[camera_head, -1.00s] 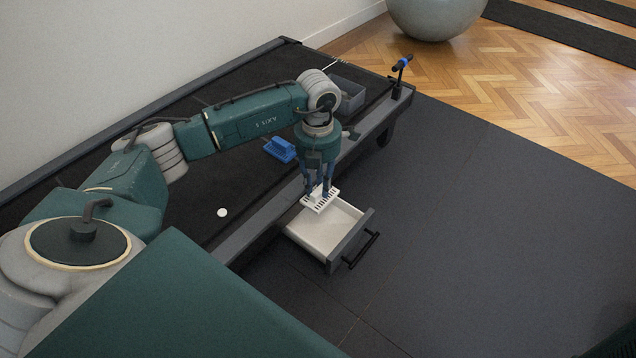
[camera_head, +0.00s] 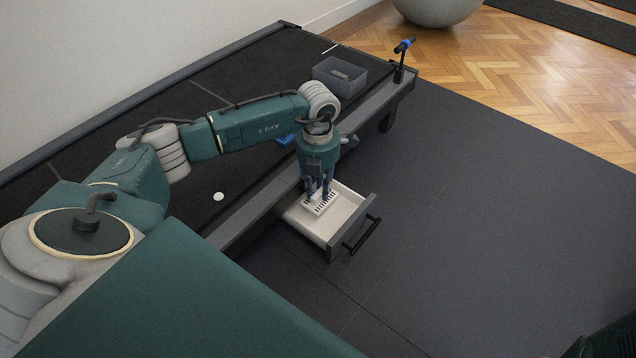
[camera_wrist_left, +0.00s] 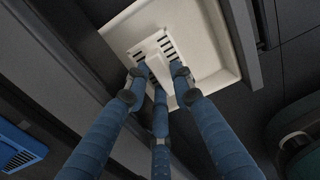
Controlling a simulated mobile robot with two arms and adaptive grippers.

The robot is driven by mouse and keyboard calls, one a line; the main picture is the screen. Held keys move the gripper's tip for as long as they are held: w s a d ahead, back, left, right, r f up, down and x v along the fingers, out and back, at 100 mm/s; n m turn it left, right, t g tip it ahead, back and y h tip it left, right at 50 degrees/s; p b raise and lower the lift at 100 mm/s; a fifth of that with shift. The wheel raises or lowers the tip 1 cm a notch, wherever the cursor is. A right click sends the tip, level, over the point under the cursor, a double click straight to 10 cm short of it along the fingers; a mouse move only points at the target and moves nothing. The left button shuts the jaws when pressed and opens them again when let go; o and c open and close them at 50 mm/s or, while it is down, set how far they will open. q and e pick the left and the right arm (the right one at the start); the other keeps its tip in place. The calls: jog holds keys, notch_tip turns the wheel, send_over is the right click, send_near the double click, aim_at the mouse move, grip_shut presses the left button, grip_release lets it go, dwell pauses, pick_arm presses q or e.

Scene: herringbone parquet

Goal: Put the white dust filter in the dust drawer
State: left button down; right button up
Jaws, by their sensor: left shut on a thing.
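The white dust filter (camera_head: 321,203) is a small slotted plate with a raised grip; it also shows in the left wrist view (camera_wrist_left: 151,49). My left gripper (camera_head: 319,188) is shut on its grip, with blue fingers around it in the left wrist view (camera_wrist_left: 158,78). The dust drawer (camera_head: 345,232) is pulled out from the side of the long dark machine, with a white inside and a black handle (camera_head: 362,235). The filter is over the drawer's inner part; I cannot tell whether it touches the floor of the drawer. My right gripper is not in view.
A grey bin (camera_head: 340,78) with something in it stands on the black belt. A blue brush-like object (camera_head: 285,140) is partly hidden behind my arm. A white disc (camera_head: 218,196) lies on the belt. A blue-tipped post (camera_head: 403,56) rises at the far end. The dark floor right of the drawer is clear.

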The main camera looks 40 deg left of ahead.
pick_arm(q)
jog(key=shift+f, duration=0.1)
jog(key=c, duration=1.4)
grip_release()
notch_tip(320, 180, up, 12)
